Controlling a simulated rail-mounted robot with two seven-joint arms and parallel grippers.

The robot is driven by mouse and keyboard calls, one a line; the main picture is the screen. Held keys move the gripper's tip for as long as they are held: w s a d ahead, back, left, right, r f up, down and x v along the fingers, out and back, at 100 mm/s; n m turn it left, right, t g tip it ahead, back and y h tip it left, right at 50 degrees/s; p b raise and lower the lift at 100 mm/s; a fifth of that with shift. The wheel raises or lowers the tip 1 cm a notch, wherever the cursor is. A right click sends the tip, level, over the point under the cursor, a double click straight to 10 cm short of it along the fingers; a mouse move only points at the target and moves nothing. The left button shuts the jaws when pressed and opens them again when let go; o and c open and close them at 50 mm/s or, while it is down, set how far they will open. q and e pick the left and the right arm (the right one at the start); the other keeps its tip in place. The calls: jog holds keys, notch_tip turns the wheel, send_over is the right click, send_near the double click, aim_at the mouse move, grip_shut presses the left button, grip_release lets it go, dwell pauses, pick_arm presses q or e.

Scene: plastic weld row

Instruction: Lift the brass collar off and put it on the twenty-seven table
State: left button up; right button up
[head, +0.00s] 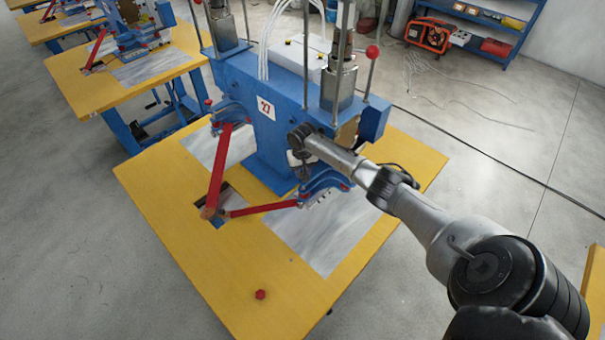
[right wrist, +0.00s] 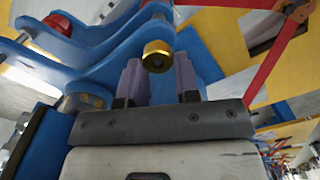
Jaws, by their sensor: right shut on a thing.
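The brass collar (right wrist: 157,56) is a short golden ring with a dark centre. It sits between the two fingertips of my right gripper (right wrist: 158,75) in the right wrist view, beside the blue curved brackets (right wrist: 95,62). I cannot tell whether it is still seated on a pin. In the head view my right gripper (head: 303,162) is at the front of the blue machine marked 27 (head: 266,107), above the right blue bracket; the collar is hidden there. The yellow twenty-seven table (head: 165,215) carries this machine. My left gripper is not in view.
Red link bars (head: 217,170) join at the table's left middle. A small red knob (head: 261,294) is near the front edge. Grey sheets (head: 310,237) lie beside the machine. The front of the yellow top is mostly clear. Another yellow table (head: 120,88) stands behind left.

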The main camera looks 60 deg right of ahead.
jog(key=shift+r, duration=0.7)
jog(key=shift+s+r, duration=0.25)
jog(key=s+a, duration=0.4)
jog(key=s, duration=1.3)
jog(key=shift+f, duration=0.1)
